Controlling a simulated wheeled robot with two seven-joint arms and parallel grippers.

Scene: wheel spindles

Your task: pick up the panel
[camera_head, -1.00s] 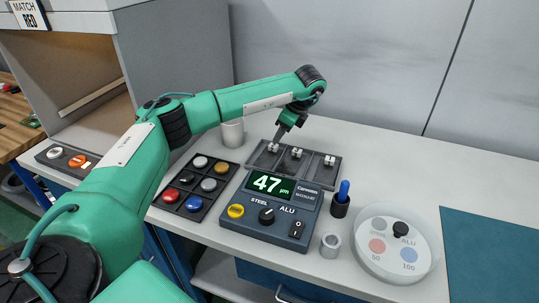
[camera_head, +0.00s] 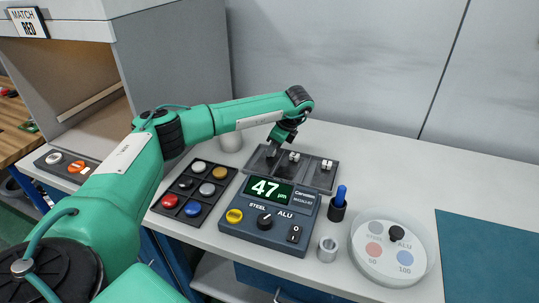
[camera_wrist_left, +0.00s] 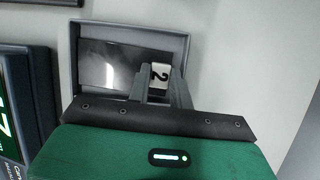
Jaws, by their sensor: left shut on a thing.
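A dark, shiny flat panel (camera_wrist_left: 108,68) shows in the left wrist view, within the grey rim of a tray compartment (camera_wrist_left: 130,27). A white tab marked "2" (camera_wrist_left: 160,75) stands at its near side. My left gripper (camera_wrist_left: 163,85) is shut on this tab, with a finger on each side. In the head view my left gripper (camera_head: 272,150) is over the left compartment of the grey three-part tray (camera_head: 318,186), and its jaws largely hide the tab there. I cannot tell whether the panel is clear of the tray floor. My right gripper is not in view.
Two more white tabs, one in the middle compartment (camera_head: 293,157) and one in the right (camera_head: 327,165), stand close by. The blue gauge reading 47 (camera_head: 270,218) is just in front. The bench behind is clear.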

